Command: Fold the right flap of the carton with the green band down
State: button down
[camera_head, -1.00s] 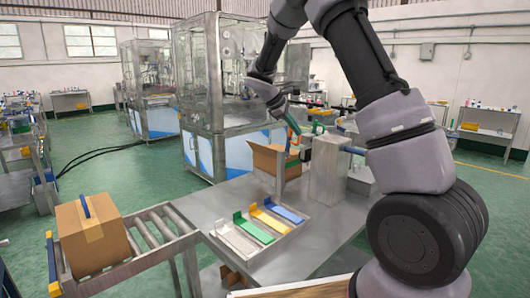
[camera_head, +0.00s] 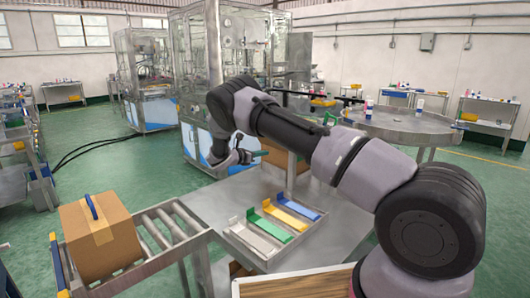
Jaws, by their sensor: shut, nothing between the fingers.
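An open brown carton stands on the steel table near the middle and is mostly hidden behind my arm. A brown part of the carton (camera_head: 279,157) shows between my gripper and my forearm. I cannot make out its green band, and its right flap is hidden. My gripper (camera_head: 259,154) is shut and empty, just left of the carton at about the height of its upper part. A narrow green part shows at its tip. I cannot tell whether the tip touches the carton.
A tray (camera_head: 262,254) with grey, green, yellow and blue pieces lies in front of the carton. A closed carton (camera_head: 98,240) with a blue strip sits on the roller conveyor (camera_head: 160,232) at left. A round steel table (camera_head: 400,124) and a glass-walled machine (camera_head: 240,55) stand behind.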

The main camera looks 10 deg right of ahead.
jog(key=r+x, duration=0.1)
jog(key=x, duration=0.9)
jog(key=shift+w+d+r, duration=0.25)
jog(key=shift+d+r, duration=0.1)
jog(key=shift+r, duration=0.45)
jog(key=shift+r, duration=0.15)
jog(key=shift+w+d+r+y, duration=0.1)
jog(key=shift+d+r+y, duration=0.1)
jog(key=shift+y, duration=0.2)
